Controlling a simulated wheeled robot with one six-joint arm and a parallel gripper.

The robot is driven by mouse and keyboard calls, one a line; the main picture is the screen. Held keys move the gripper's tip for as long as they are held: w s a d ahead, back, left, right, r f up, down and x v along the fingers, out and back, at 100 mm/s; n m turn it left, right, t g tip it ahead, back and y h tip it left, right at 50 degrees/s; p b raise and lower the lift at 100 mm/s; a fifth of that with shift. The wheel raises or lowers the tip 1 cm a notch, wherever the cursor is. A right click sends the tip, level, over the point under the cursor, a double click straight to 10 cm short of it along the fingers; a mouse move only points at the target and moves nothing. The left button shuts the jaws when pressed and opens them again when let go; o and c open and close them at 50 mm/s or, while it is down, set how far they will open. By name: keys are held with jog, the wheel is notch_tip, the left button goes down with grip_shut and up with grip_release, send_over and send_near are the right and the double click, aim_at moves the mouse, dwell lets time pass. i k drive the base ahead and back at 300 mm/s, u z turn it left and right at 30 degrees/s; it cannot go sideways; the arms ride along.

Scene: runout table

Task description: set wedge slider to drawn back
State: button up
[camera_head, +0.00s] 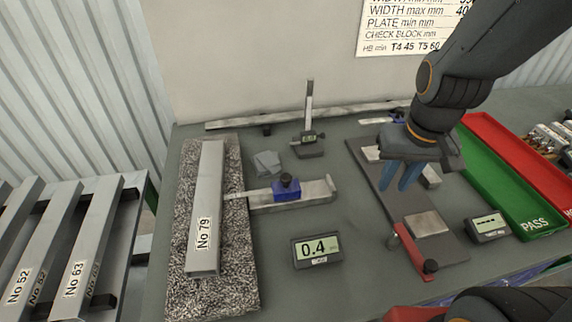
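A blue slider block (286,190) with a black knob on top sits on a flat grey metal gauge (315,193) in the middle of the table. The gauge's thin wedge end (236,196) points left and reaches the edge of the steel bar marked No 79 (207,215); whether it touches the bar I cannot tell. My gripper (400,186) is to the right of the slider, over a dark plate fixture. Its two blue fingers point down with a gap between them, and nothing shows in it.
A small display (317,250) reads 0.4 in front of the gauge. An upright height gauge (309,125) and grey blocks (267,162) stand behind it. The dark fixture (388,200) has a red lever (411,252). Green and red trays (505,180) lie right. Table between display and fixture is clear.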

aim_at(287, 188)
jog(key=k, duration=0.95)
jog(key=z, duration=0.7)
jog(key=i, duration=1)
jog(key=u, duration=1.15)
